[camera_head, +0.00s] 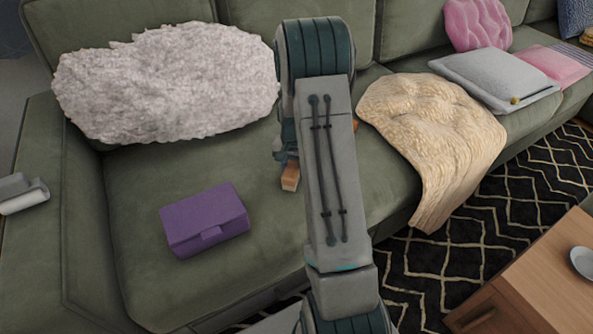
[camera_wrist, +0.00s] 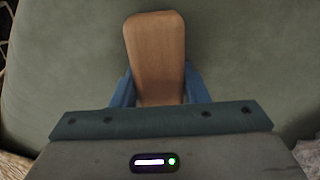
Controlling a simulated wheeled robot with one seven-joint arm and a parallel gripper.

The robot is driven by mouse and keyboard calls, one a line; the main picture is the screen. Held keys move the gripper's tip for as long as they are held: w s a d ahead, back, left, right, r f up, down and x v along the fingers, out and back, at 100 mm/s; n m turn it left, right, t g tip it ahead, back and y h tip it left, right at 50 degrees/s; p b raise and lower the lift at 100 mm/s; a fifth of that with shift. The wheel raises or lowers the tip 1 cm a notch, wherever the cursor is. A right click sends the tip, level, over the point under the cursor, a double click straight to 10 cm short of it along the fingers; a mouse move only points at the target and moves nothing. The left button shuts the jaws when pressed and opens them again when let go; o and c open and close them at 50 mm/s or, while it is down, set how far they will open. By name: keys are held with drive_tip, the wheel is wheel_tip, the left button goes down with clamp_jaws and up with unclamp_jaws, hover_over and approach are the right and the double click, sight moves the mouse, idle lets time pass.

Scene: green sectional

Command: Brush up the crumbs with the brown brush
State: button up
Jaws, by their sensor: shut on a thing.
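The brown brush (camera_wrist: 155,50) is between the two blue fingers of my gripper (camera_wrist: 160,88) in the wrist view. My gripper is shut on it. Its smooth wooden end points away from the wrist, over the green seat cushion. In the head view the brown end of the brush (camera_head: 290,178) shows just left of my arm, over the sofa seat. My arm hides most of the gripper there. I cannot tell whether the brush touches the cushion. I can make out no crumbs in either view.
A purple box (camera_head: 204,220) lies on the left seat of the green sofa (camera_head: 130,185). A fluffy white cushion (camera_head: 165,85) leans behind it. A cream blanket (camera_head: 435,125) drapes over the seat edge at right. A wooden table (camera_head: 545,285) stands at lower right.

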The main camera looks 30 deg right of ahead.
drive_tip(key=shift+w+a+f, duration=0.1)
drive_tip(key=shift+w+f, duration=0.15)
drive_tip(key=shift+w, duration=0.55)
drive_tip(key=shift+c, duration=0.5)
drive_tip(key=shift+w+r+p, duration=0.15)
drive_tip(key=shift+r+p, duration=2.05)
drive_tip(key=shift+r, duration=0.85)
drive_tip(key=shift+r+p, duration=1.15)
drive_tip(key=shift+r, duration=0.35)
